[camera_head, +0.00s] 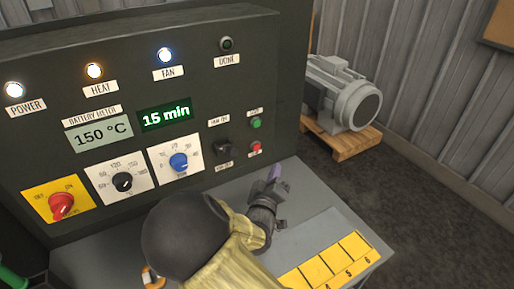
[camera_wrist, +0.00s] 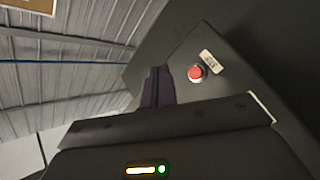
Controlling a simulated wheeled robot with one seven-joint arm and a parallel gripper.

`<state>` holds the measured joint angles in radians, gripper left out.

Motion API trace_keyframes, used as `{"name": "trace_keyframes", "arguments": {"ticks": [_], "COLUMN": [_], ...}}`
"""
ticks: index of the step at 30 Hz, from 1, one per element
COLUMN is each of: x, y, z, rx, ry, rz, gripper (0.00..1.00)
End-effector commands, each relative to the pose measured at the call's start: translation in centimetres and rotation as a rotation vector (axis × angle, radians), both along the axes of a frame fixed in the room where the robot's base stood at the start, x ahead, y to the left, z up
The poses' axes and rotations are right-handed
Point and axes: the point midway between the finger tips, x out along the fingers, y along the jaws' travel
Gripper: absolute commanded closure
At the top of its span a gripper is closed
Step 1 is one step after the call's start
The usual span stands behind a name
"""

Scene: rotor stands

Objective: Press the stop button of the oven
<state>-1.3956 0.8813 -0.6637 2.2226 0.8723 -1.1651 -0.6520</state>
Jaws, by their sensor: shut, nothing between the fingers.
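The oven's control panel (camera_head: 110,50) fills the left and middle of the head view. The red stop button (camera_head: 255,148) is at its lower right, below a green button (camera_head: 256,123). In the wrist view the red button (camera_wrist: 195,73) shows with a small label beside it. My gripper (camera_head: 274,173) is shut and empty, in front of and below the red button. In the wrist view its fingers (camera_wrist: 157,86) are to the left of the button. They appear apart from it, though the exact gap is hard to tell.
A black switch (camera_head: 223,148) sits left of the buttons. The panel has several knobs, lit lamps and a display reading 15 min (camera_head: 165,115). A grey shelf (camera_head: 310,205) with yellow numbered plates (camera_head: 330,264) lies below. A grey motor (camera_head: 345,95) stands on a wooden pallet at right.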

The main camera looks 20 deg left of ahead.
Motion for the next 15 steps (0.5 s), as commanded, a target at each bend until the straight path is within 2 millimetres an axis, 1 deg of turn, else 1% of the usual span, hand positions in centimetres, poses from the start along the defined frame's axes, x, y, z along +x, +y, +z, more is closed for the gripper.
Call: {"name": "trace_keyframes", "arguments": {"ticks": [15], "x": [4.0], "y": [4.6], "z": [0.0], "rx": [0.001], "ry": [-0.001], "rz": [-0.001], "gripper": [1.0]}}
